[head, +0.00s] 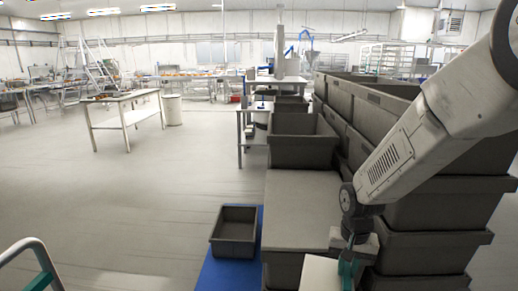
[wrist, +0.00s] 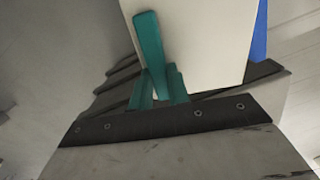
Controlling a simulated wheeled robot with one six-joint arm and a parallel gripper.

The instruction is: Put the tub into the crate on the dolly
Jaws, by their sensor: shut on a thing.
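My gripper (head: 347,268) has teal fingers and is low at the bottom right of the head view. It is shut on the white tub (head: 319,274), which is cut off by the lower edge. In the wrist view the teal fingers (wrist: 156,70) are against the tub's pale wall (wrist: 205,40). A small dark grey crate (head: 234,249) stands on a flat blue base (head: 219,276), left of the gripper and tub. The blue base looks like the dolly, but its wheels do not show. The crate's visible inside looks empty.
Tall stacks of grey crates (head: 425,240) stand right of and behind my gripper. A flat-topped grey stack (head: 300,205) is between them and the small crate. A metal rail (head: 35,258) is at the lower left. Open floor (head: 130,200) lies left of the blue base.

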